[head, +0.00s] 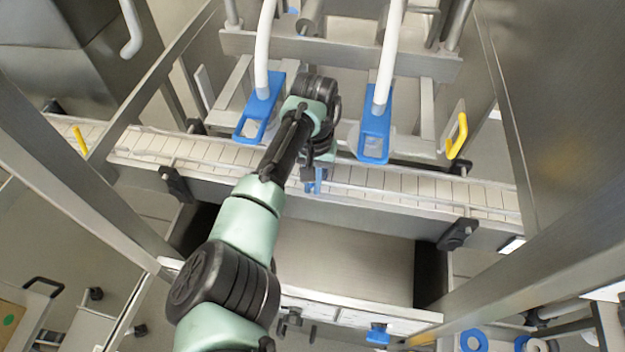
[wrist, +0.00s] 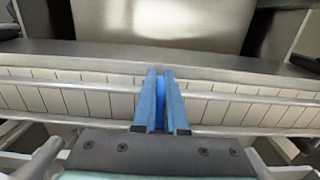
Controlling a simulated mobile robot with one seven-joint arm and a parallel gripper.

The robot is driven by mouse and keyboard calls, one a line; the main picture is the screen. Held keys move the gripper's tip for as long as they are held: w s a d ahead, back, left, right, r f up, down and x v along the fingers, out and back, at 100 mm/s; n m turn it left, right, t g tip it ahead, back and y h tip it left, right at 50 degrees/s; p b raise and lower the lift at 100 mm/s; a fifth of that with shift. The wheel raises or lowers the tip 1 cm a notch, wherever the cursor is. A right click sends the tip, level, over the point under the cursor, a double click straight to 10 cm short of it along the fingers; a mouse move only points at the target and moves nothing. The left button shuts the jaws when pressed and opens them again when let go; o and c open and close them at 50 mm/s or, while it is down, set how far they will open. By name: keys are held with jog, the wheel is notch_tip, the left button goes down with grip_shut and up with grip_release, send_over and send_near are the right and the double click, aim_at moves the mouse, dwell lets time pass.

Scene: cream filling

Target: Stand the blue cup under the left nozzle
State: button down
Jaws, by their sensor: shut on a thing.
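My gripper (head: 315,182) is over the conveyor, between the two nozzles, and nearer the right one. In the wrist view its two blue fingers (wrist: 160,74) are almost together. A narrow strip of brighter blue, which I take for the blue cup (wrist: 160,104), shows between them; the rest of it is hidden. The left nozzle (head: 258,112) is a blue plate on a white hose, left of my gripper. The right nozzle (head: 375,135) is of the same kind. My arm hides part of the belt between them.
The slatted conveyor belt (head: 420,187) runs across the view with metal guide rails (head: 400,200) along it. A yellow handle (head: 457,136) stands at the right. A steel surface (head: 345,262) lies in front of the belt. Steel frame posts flank both sides.

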jog(key=shift+f, duration=0.1)
jog(key=c, duration=1)
grip_release()
jog(key=shift+o, duration=0.2)
jog(key=r, duration=0.4)
jog(key=r+b, duration=0.1)
jog(key=r, duration=0.7)
jog(key=shift+w+r, duration=0.15)
jog(key=shift+w, duration=0.25)
